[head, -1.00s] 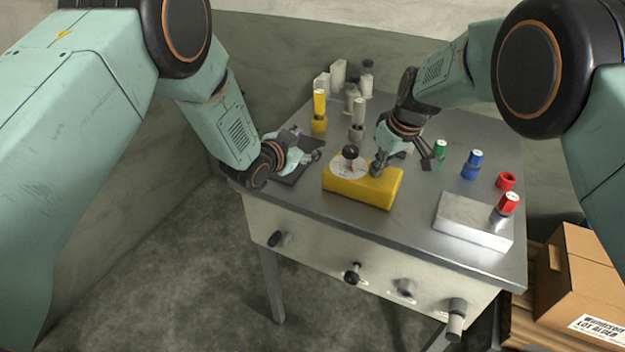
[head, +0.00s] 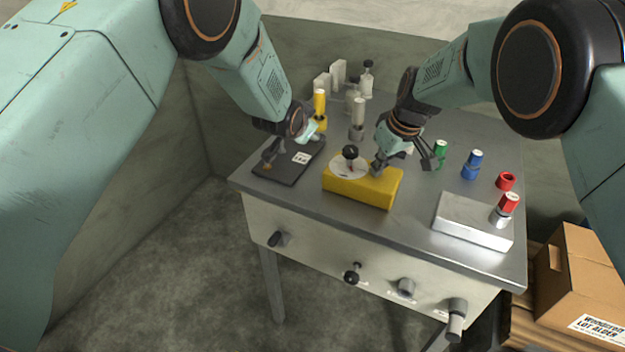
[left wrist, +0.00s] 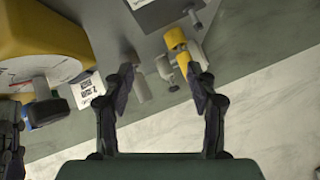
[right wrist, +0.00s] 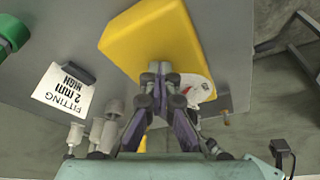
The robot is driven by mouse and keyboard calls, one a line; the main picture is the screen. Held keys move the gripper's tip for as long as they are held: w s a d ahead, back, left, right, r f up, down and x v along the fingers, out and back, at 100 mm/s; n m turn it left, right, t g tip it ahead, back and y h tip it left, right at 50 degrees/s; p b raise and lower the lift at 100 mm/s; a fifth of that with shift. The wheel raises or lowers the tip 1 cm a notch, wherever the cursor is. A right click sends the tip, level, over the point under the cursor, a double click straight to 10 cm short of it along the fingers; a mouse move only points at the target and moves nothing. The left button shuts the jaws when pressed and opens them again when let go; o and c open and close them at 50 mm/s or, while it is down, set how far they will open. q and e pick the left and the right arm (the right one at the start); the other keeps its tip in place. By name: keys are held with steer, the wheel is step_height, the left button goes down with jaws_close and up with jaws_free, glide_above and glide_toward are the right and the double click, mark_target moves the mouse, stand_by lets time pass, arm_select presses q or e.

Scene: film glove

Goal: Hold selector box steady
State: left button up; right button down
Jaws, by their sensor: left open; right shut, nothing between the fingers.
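The yellow selector box (head: 362,188) sits on the metal table, with a white round dial (head: 343,168) and a black knob (head: 350,152) on its top. My right gripper (head: 377,168) is shut with nothing between its fingers, its tips at the back right of the box top. In the right wrist view the shut fingertips (right wrist: 160,68) overlap the edge of the box (right wrist: 150,36); I cannot tell whether they touch. My left gripper (head: 312,128) is at the back left of the box, apart from it. In the left wrist view its fingers (left wrist: 163,85) are open and empty.
A dark pad (head: 288,166) with a label lies left of the box. Yellow (head: 320,110), green (head: 441,152), blue (head: 472,165) and red (head: 506,181) cylinders stand around it. A pale metal block (head: 470,222) is at the right. A cardboard box (head: 585,275) stands beside the table.

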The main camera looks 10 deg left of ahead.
arm_select(q)
steer(key=shift+s+d+f+t+h, duration=0.3)
steer(key=shift+s+f+t+h, duration=0.25)
steer(key=shift+s, duration=0.2)
steer(key=shift+s+d+f+t+h, duration=0.35)
steer(key=shift+s+t+h, duration=0.1)
steer(key=shift+s+t, duration=0.25)
steer(key=s+d+t+h, duration=0.1)
steer(key=s, duration=0.3)
steer(key=s+d+h, duration=0.1)
steer(key=s+h, duration=0.1)
steer(key=s, duration=0.2)
steer(key=s+d+n+t+h, duration=0.1)
steer(key=s, duration=0.3)
steer(key=shift+s+t+h, duration=0.25)
steer(key=shift+t+h, duration=0.1)
steer(key=shift+h, duration=0.05)
steer(key=shift+s+r+h, duration=0.2)
steer(key=shift+s+h, duration=0.1)
steer(key=shift+s, duration=0.25)
